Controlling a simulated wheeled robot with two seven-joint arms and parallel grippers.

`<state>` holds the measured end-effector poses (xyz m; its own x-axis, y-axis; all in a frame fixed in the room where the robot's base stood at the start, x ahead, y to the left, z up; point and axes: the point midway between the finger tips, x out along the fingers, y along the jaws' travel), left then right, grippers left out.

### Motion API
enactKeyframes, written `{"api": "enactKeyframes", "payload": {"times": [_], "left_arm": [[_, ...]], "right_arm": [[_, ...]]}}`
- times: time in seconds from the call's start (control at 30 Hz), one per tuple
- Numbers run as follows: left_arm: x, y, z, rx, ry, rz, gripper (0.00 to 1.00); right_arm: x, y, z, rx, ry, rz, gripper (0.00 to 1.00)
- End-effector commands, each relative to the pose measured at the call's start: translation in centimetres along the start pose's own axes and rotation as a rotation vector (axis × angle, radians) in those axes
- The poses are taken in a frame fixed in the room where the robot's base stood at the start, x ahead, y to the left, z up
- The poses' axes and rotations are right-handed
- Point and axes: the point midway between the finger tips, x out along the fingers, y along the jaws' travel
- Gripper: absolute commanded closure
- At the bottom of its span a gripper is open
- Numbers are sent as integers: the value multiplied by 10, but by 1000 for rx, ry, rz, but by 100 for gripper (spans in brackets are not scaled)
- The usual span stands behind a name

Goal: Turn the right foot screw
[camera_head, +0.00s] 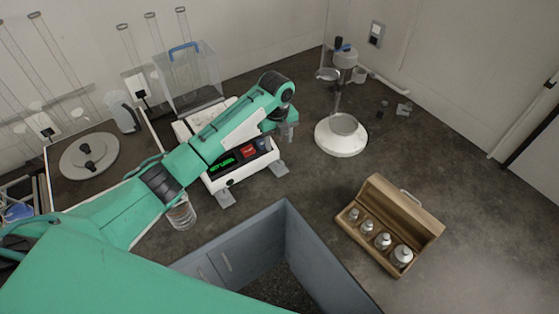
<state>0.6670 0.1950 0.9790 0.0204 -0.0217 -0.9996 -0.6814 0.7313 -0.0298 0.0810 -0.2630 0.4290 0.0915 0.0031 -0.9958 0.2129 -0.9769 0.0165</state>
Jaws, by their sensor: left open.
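A white device with a dark front panel, a green lit display and a red button (249,152) stands on the dark worktop, partly hidden under my left arm. It looks like a balance. Two grey foot plates stick out at its front: a left foot (225,198) and a right foot (280,169). The screw itself is too small to make out. My left arm crosses over the device from the left. My left gripper (287,133) points down above and behind the right foot, apart from it, and its fingers are small in view. My right gripper is not in view.
A clear box with a blue handle (190,75) stands behind. A white round-based stand (341,136) is to the right. An open wooden case of metal weights (388,225) lies front right. A glass jar (181,213) stands left of the device. Worktop is free between device and case.

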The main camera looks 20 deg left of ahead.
Motion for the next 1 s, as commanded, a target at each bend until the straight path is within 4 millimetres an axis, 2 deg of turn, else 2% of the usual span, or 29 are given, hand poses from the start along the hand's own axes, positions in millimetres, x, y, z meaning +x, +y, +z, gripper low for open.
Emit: {"api": "enactKeyframes", "payload": {"times": [0.3,0.5,0.7,0.97,1.0], "left_arm": [[67,0,-2,-2,4,2,48],[97,0,-1,-1,2,1,48],[110,0,-1,-2,0,0,48],[111,0,-1,-2,0,-1,48],[111,0,-1,-2,0,-1,54]], "right_arm": [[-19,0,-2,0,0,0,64],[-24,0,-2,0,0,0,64],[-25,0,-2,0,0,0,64],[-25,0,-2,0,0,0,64],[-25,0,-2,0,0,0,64]]}}
